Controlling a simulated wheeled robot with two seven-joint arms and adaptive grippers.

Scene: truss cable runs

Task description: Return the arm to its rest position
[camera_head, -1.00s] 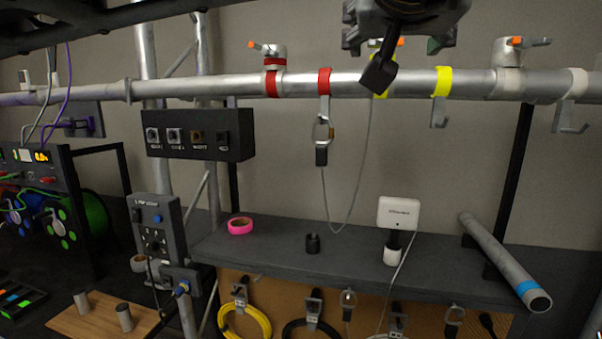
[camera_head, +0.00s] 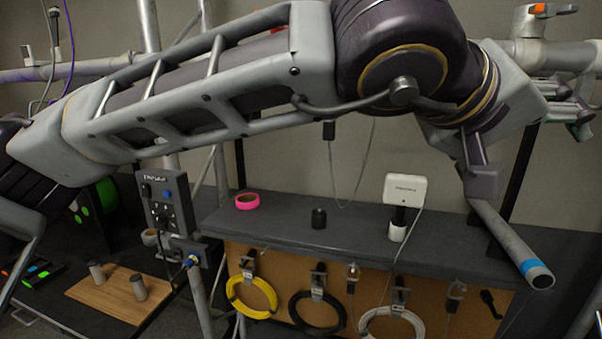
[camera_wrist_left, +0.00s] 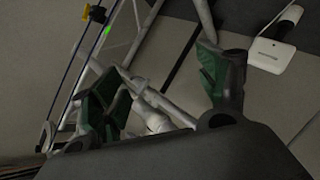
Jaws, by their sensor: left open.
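My left arm (camera_head: 215,95) stretches across the upper part of the head view, from the left edge to the right. My left gripper (camera_head: 572,108) is at its far end, in front of the truss pipe at the right. In the left wrist view the gripper (camera_wrist_left: 165,85) shows its two green-lined fingers spread apart, with nothing held between them. The arm hides most of the horizontal pipe and its hooks. My right gripper is not in view.
A dark shelf (camera_head: 285,228) below the arm bears pink tape (camera_head: 247,201), a small black cylinder (camera_head: 319,218) and a white device (camera_head: 403,190). Coiled cables, including a yellow one (camera_head: 252,297), hang beneath.

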